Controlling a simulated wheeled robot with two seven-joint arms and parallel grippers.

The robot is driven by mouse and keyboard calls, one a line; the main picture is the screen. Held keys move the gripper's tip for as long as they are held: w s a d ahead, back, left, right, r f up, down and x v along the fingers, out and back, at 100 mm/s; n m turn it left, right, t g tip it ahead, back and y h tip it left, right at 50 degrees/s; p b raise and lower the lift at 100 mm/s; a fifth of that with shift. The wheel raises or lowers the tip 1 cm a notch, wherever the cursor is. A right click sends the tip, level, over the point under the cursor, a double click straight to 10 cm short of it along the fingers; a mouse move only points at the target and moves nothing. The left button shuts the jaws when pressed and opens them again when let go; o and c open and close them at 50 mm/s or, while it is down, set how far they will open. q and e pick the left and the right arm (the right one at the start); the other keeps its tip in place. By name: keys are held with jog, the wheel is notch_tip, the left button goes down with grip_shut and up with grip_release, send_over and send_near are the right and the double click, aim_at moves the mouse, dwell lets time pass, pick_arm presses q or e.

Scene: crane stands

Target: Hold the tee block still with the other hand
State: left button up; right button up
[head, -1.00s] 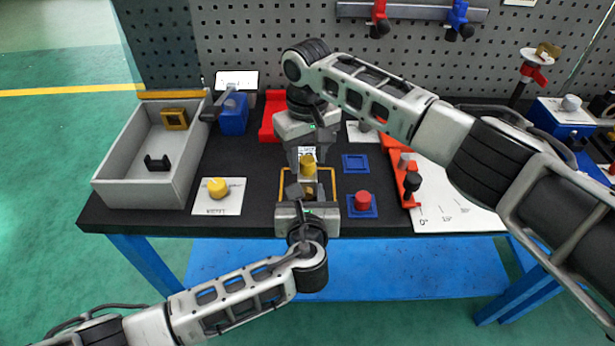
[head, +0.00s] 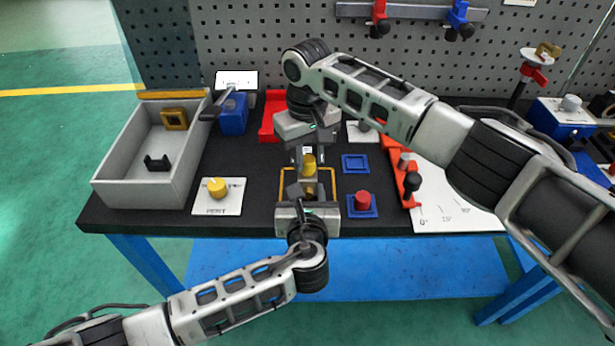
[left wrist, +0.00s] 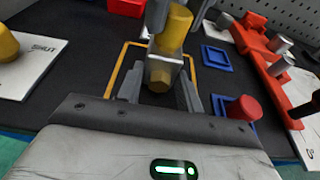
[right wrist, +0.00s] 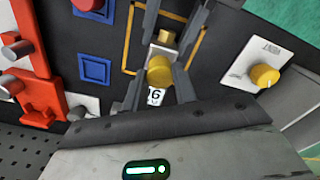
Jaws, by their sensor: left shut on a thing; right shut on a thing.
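The tee block (left wrist: 152,58) is a grey body with a yellow cylinder (head: 309,164) on top, inside a yellow square outline on the bench. A brass hex piece (left wrist: 160,78) faces my left gripper. My left gripper (head: 308,192) comes from the front; its fingers flank the brass piece and look shut on it. My right gripper (head: 307,150) reaches down from behind and is shut on the tee block. In the right wrist view its fingers flank the yellow cylinder (right wrist: 159,70) and a white numbered label (right wrist: 155,96). The exact finger contacts are partly hidden.
A grey open tray (head: 103,185) stands at left. A white plate with a yellow knob (head: 217,188) lies beside it. At right are a red knob (head: 362,200) on a blue base, an empty blue square (head: 355,163) and an orange rack (head: 398,172). My right arm spans the right side.

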jog(key=shift+r, duration=0.1)
jog(key=n, duration=0.4)
jog(key=shift+n, duration=0.4)
jog(key=n, duration=0.4)
jog(key=shift+r, duration=0.1)
jog(key=shift+n, duration=0.8)
jog(key=n, duration=0.3)
jog(key=shift+n, duration=1.1)
